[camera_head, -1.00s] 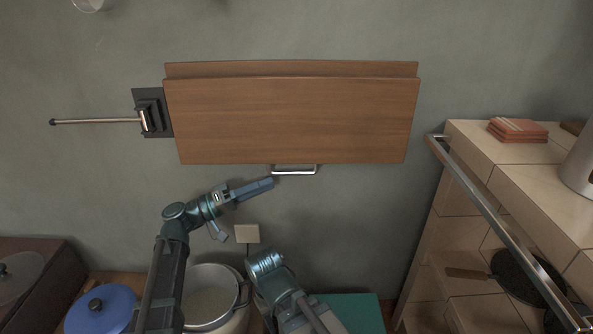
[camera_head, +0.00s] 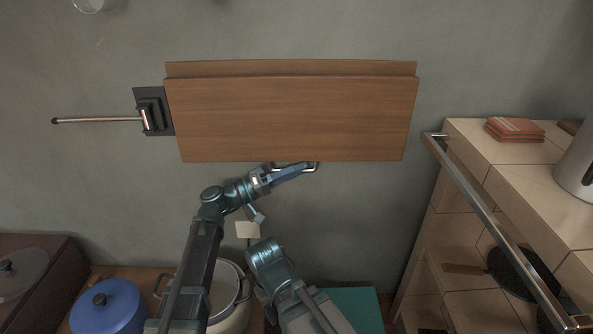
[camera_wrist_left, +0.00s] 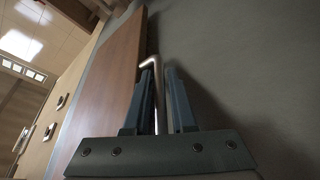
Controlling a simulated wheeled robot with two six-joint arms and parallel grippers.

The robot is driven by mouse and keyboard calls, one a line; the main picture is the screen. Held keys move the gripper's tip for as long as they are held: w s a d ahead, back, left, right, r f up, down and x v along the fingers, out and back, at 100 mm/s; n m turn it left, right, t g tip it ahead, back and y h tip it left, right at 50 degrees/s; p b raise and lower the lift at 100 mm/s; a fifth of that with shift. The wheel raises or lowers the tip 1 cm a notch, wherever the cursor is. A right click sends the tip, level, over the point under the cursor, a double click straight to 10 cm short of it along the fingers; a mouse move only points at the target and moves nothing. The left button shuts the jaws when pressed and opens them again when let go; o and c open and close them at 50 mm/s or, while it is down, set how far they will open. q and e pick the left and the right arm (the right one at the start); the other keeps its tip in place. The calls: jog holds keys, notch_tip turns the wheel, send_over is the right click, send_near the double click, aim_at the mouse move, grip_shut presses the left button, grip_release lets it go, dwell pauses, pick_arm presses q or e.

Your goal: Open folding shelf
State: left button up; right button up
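The folding shelf is a brown wooden panel (camera_head: 290,120) hanging flat against the grey wall, with a narrow strip of wood showing above it. A metal handle (camera_head: 316,167) sits at its lower edge. My left gripper (camera_head: 300,170) is at this handle, its fingers pointing right and partly covering it. In the left wrist view, the two fingers of the left gripper (camera_wrist_left: 163,95) are apart, with the bent handle bar (camera_wrist_left: 155,75) between them; no clear grip shows. My right arm is folded low in the middle of the head view, and its gripper does not show.
A black bracket with a metal rod (camera_head: 100,120) is beside the panel's left edge. A tiled counter (camera_head: 490,165) with a metal rail (camera_head: 485,220) stands at right. A pot (camera_head: 235,310) and a blue lidded pot (camera_head: 108,308) are below. The wall below the panel's right half is clear.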

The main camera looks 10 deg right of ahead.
pick_arm(q)
grip_shut()
dwell(1.2)
